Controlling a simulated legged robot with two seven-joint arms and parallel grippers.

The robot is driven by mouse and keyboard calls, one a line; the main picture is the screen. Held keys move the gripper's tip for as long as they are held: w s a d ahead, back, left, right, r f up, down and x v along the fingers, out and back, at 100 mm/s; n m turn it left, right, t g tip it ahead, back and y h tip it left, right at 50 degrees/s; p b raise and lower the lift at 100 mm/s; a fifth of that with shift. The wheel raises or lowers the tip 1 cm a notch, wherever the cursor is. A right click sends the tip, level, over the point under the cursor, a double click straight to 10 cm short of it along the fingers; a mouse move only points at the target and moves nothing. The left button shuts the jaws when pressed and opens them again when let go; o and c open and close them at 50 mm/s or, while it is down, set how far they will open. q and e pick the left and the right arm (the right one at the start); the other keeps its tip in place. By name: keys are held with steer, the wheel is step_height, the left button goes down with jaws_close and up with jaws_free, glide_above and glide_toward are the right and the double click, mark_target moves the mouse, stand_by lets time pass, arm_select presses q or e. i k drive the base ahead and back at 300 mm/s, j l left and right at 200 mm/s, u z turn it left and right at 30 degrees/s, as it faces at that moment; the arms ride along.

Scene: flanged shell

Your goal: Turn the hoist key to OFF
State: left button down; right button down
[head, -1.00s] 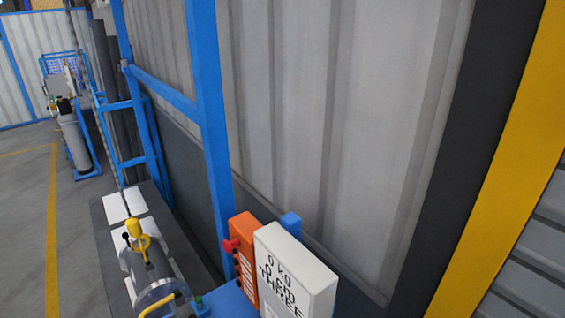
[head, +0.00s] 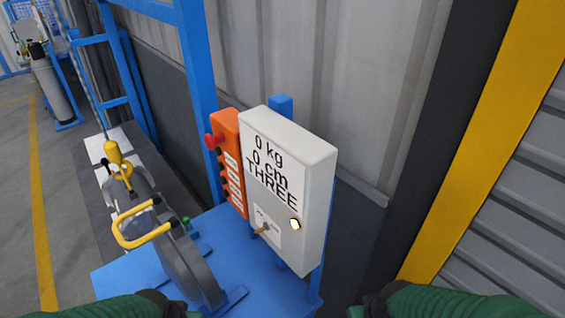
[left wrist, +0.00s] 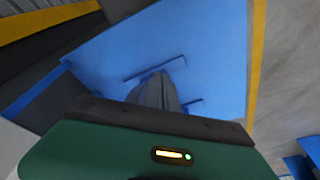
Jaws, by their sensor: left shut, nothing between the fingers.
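The hoist key (head: 262,229) is a small brass-coloured piece sticking out of a pale label plate low on the white control box (head: 285,165). The lettering on the plate is too small to read, so the key's setting cannot be told. The box face reads "0 kg", "0 cm" and "THREE". A small lit round lamp (head: 295,224) sits right of the key. In the left wrist view my left gripper (left wrist: 158,85) shows as grey fingers, shut and empty, over a blue surface. The key does not show there. My right gripper is out of view.
An orange button box (head: 229,165) with a red knob stands left of the white box. A winch with a yellow handle (head: 140,228) sits on the left of the blue base (head: 225,255). A blue post and corrugated wall stand behind. A yellow-edged shutter is at right.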

mark_target(266, 226)
steer(key=k+j+z, duration=0.15)
steer(key=z, duration=0.2)
steer(key=k+j+z, duration=0.2)
steer(key=z, duration=0.2)
steer(key=k+j+z, duration=0.1)
steer(key=k+z, duration=0.25)
steer(key=i, duration=0.1)
